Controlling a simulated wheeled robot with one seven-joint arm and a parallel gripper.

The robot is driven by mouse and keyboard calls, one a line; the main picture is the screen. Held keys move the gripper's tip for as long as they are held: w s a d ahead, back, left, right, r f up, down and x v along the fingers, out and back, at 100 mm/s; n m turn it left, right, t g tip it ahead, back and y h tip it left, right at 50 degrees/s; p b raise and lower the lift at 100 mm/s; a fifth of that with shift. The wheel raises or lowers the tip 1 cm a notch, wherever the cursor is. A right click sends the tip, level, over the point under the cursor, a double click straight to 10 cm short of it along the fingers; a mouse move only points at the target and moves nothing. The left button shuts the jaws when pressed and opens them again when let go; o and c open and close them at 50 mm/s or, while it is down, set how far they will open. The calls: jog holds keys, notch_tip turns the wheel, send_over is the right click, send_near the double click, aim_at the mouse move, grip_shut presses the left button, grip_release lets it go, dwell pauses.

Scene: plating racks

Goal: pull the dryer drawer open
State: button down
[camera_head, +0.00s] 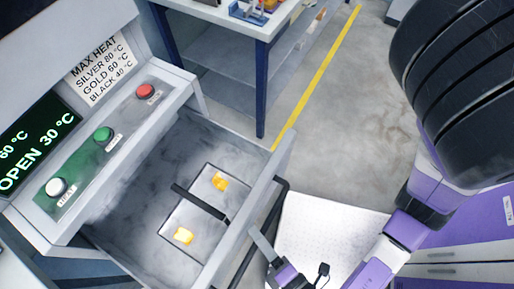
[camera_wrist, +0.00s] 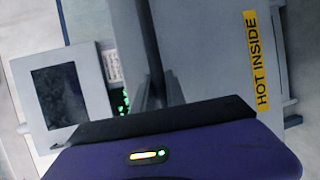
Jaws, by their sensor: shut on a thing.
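The dryer drawer (camera_head: 246,228) stands pulled out from the dryer (camera_head: 120,150), and its inside shows from above. A dark bar handle (camera_head: 275,205) runs along the outside of its front. My gripper (camera_head: 262,243) is at the drawer front and is shut on the handle. The fingers' contact is partly hidden in the head view. In the wrist view the dark handle bar (camera_wrist: 150,50) runs up from behind my gripper's purple body. A yellow "HOT INSIDE" label (camera_wrist: 257,60) is on the pale front to its right.
A tray (camera_head: 190,228) with a dark crossbar and two yellow pieces (camera_head: 220,182) lies in the drawer. The dryer panel has white, green and red buttons and a screen (camera_head: 38,140) reading "OPEN 30 °C". A blue-legged workbench (camera_head: 225,60) stands behind. Open floor (camera_head: 335,120) lies to the right.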

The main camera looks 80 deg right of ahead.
jog(key=c, duration=1.4)
grip_release()
jog(key=shift+o, duration=0.2)
jog(key=b+v, duration=0.1)
jog(key=v, duration=0.7)
jog(key=shift+b, duration=0.4)
jog(key=shift+w, duration=0.15)
jog(key=p+x, duration=0.1)
jog(key=x, duration=0.5)
jog(key=shift+w+d+p, duration=0.25)
jog(key=shift+d+p, duration=0.05)
jog(key=shift+p, duration=0.1)
jog(key=shift+x, duration=0.9)
jog(key=shift+a, duration=0.2)
